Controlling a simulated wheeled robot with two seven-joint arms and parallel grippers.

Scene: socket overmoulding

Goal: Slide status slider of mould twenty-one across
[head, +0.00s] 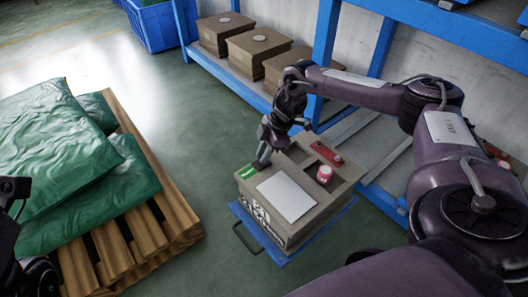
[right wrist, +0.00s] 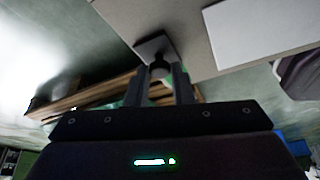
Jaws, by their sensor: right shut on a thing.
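The mould (head: 318,213) is a beige-grey box on a blue base, with a white plate (head: 287,196) on top and partly readable black print on its front side. A green status strip (head: 247,172) shows at its left corner. My right gripper (head: 263,162) is at that corner, beside the green strip. In the right wrist view its two fingers (right wrist: 165,85) are shut on a small dark slider knob (right wrist: 158,68) on a grey plate at the mould's edge. My left gripper (head: 10,190) shows only in part at the left edge; its jaws are unclear.
A red bar (head: 325,151) and a red-pink cap (head: 324,173) sit on the mould's top. Green sacks (head: 75,165) lie on a wooden pallet (head: 165,215) at left. A blue rack (head: 325,40) with several brown moulds (head: 258,46) stands behind.

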